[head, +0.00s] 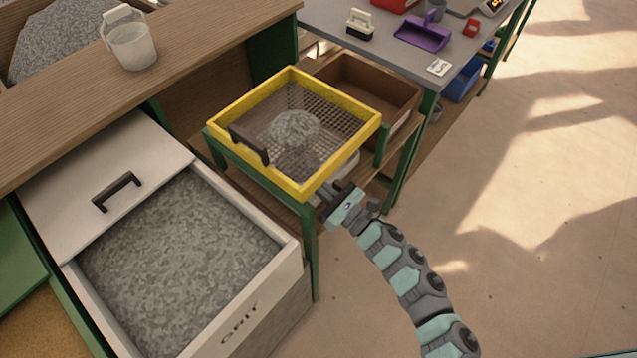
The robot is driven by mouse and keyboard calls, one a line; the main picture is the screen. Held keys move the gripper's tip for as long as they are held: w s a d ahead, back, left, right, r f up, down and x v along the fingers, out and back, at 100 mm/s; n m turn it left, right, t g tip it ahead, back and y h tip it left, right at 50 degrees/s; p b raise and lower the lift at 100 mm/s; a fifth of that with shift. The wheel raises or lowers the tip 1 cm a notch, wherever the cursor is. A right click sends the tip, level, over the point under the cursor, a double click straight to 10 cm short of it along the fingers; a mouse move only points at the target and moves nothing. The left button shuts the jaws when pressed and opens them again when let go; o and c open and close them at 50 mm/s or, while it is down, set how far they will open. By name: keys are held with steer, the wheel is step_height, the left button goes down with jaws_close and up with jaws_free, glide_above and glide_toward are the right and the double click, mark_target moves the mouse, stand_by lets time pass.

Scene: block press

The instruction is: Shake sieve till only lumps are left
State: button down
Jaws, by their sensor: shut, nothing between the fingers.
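The yellow-framed sieve (300,190) rests on a green-legged stand in the middle of the head view. Its wire mesh holds a heap of grey material (296,130) near the centre. I cannot tell how much of the heap is lumps and how much is fine grit. A dark handle (249,145) is on the sieve's left side. My gripper (335,194) is shut and empty, just beyond the sieve's near right corner. I cannot tell whether it touches the frame. A pale container under the mesh (347,166) shows only in part.
A white bin marked GRIT (290,262), its lid (100,180) slid back, stands at the left front. A brown box (368,78) sits behind the sieve. The floor at right is open.

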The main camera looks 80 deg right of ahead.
mark_target(292, 163)
steer(key=b+x, duration=0.1)
steer(key=x, duration=0.4)
steer(key=shift+w, duration=0.3)
